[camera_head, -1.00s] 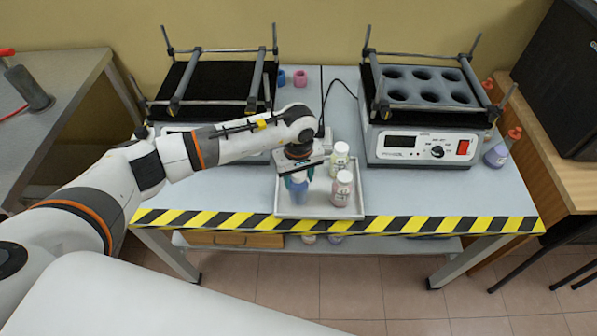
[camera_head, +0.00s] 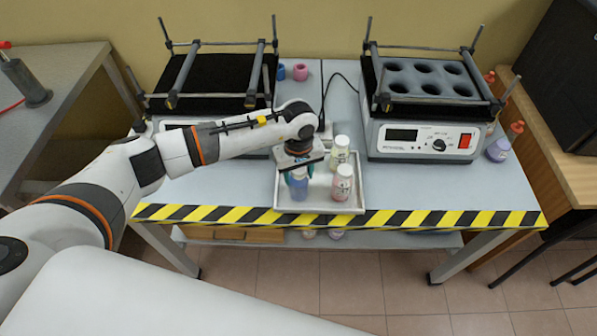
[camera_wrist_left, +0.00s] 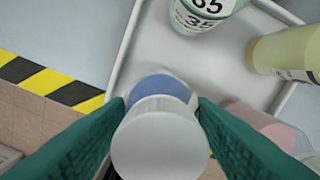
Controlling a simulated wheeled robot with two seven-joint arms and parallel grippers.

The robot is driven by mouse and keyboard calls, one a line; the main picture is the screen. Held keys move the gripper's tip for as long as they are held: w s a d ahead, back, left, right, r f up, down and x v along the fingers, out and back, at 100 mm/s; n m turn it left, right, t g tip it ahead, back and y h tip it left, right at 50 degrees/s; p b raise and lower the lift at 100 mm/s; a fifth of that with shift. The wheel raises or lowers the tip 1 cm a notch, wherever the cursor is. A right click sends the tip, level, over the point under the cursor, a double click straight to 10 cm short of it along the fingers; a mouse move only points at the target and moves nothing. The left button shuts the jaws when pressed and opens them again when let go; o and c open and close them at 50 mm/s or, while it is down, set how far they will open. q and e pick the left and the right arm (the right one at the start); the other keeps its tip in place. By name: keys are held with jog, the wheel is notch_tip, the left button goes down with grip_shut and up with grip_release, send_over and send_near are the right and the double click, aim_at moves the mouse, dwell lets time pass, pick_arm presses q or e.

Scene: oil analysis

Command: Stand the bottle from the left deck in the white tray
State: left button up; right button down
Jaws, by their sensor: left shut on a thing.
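My left gripper (camera_head: 297,176) is shut on a blue bottle (camera_head: 299,189) with a white cap, in the front left part of the white tray (camera_head: 322,207). The bottle looks upright. I cannot tell whether its base touches the tray floor. In the left wrist view, the teal fingers (camera_wrist_left: 160,125) sit on both sides of the blue bottle (camera_wrist_left: 158,87), and its white cap (camera_wrist_left: 160,140) faces the camera. The left deck (camera_head: 215,78) is a black platform with bars, and no bottle shows on it. My right gripper is not in view.
A pink bottle (camera_head: 342,184) and a yellow-green bottle (camera_head: 340,152) stand in the tray on the right. The right deck (camera_head: 425,82) has empty round holes. Striped tape (camera_head: 440,219) marks the table's front edge.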

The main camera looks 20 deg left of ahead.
pick_arm(q)
jog(key=shift+f, duration=0.1)
jog(key=o, duration=1.6)
